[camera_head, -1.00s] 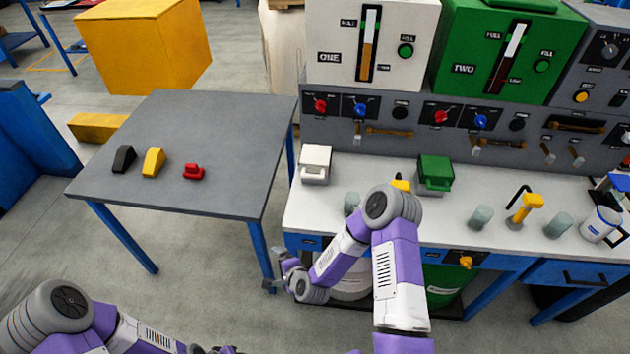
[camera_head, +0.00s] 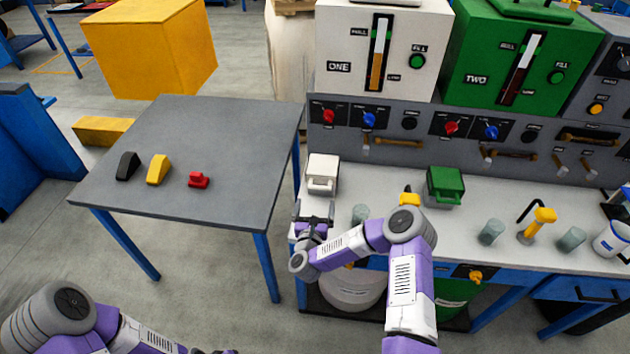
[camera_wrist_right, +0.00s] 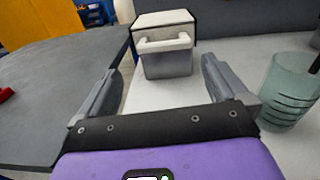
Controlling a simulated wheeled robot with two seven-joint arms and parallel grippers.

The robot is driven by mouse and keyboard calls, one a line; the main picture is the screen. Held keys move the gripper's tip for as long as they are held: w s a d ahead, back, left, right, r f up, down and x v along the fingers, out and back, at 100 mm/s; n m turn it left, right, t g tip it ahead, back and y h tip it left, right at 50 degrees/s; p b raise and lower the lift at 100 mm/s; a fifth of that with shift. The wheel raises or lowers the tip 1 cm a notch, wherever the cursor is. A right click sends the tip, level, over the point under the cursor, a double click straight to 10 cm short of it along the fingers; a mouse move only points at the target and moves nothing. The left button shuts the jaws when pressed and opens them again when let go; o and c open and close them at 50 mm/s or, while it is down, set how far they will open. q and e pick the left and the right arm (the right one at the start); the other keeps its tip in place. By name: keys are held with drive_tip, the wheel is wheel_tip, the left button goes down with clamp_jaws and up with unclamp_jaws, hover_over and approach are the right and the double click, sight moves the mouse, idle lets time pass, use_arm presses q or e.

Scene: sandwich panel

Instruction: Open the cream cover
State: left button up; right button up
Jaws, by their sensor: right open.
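The cream cover (camera_head: 322,168) is the lid of a small box at the left end of the white counter, below the tank marked ONE. It looks shut. In the right wrist view, the cream cover (camera_wrist_right: 163,19) has a cream bar handle (camera_wrist_right: 164,44) on its front, above a grey box body. My right gripper (camera_head: 316,210) is open and empty, just in front of the box. In the right wrist view, the fingers of my right gripper (camera_wrist_right: 160,85) stand apart, with the box ahead between them. My left gripper is not clearly in view; only my left arm shows at the bottom left.
A greenish cup (camera_wrist_right: 290,90) stands close to the right finger; it also shows in the head view (camera_head: 360,214). A green-covered box (camera_head: 445,184) is farther right. The grey table (camera_head: 235,150) at left holds black, yellow and red pieces. Valve knobs line the panel behind.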

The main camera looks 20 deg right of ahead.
sight(319, 189)
drive_tip(key=shift+m+h, duration=0.4)
drive_tip(key=shift+m, duration=0.1)
drive_tip(key=shift+b+x, duration=0.45)
drive_tip(key=shift+x, duration=3.6)
drive_tip(key=shift+s+d+r, duration=0.1)
drive_tip(key=shift+r, duration=0.1)
drive_tip(key=shift+c, duration=0.2)
